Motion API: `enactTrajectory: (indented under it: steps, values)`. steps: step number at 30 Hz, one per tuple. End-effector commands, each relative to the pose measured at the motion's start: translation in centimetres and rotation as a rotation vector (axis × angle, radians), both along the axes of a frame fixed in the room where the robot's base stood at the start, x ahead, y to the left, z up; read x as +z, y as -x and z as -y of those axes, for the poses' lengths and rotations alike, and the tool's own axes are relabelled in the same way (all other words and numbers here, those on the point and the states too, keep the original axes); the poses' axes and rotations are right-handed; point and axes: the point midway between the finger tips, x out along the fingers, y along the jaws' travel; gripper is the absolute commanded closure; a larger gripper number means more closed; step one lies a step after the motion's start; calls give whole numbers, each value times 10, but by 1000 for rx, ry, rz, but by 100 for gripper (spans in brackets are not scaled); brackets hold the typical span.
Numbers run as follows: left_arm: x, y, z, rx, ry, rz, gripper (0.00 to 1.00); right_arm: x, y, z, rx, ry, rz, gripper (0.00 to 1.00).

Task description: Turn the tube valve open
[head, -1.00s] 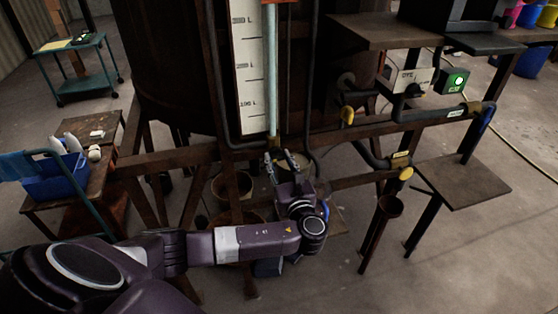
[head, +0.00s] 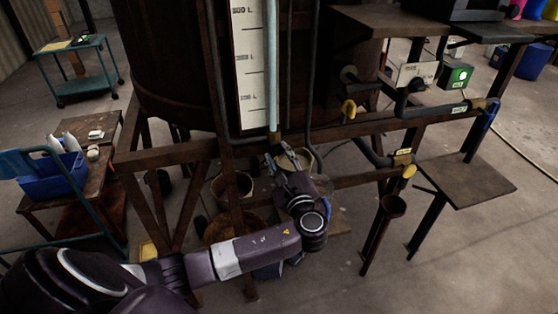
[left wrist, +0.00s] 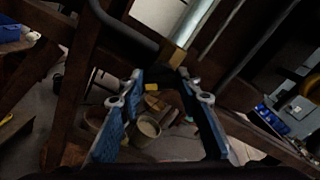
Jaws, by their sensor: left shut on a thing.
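The tube valve (head: 274,138) is a small brass-coloured fitting at the foot of the clear sight tube (head: 272,80), beside the white level scale (head: 250,75) on the vat. My left gripper (head: 279,158) is at the valve, just below the tube's foot. In the left wrist view the brass body of the valve (left wrist: 174,56) shows just beyond my fingertips (left wrist: 159,74). The fingers stand apart, closed on the valve; its handle is too dark and small to make out between them. My right gripper is not in view.
A rusty beam (head: 340,131) runs across behind the gripper. Buckets (head: 232,186) stand on the floor below. A blue crate (head: 52,176) stands at left.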

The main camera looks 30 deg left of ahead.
Motion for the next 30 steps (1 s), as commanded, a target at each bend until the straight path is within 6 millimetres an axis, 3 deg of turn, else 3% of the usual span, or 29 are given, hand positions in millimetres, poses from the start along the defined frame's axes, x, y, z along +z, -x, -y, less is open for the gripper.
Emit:
enactTrajectory:
  steps: [21, 30]
  values:
    - [-10, 2, 0, 2, 440, 509, 93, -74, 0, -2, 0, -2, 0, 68]
    - [-9, 2, 0, 2, 573, 663, 93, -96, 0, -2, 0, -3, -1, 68]
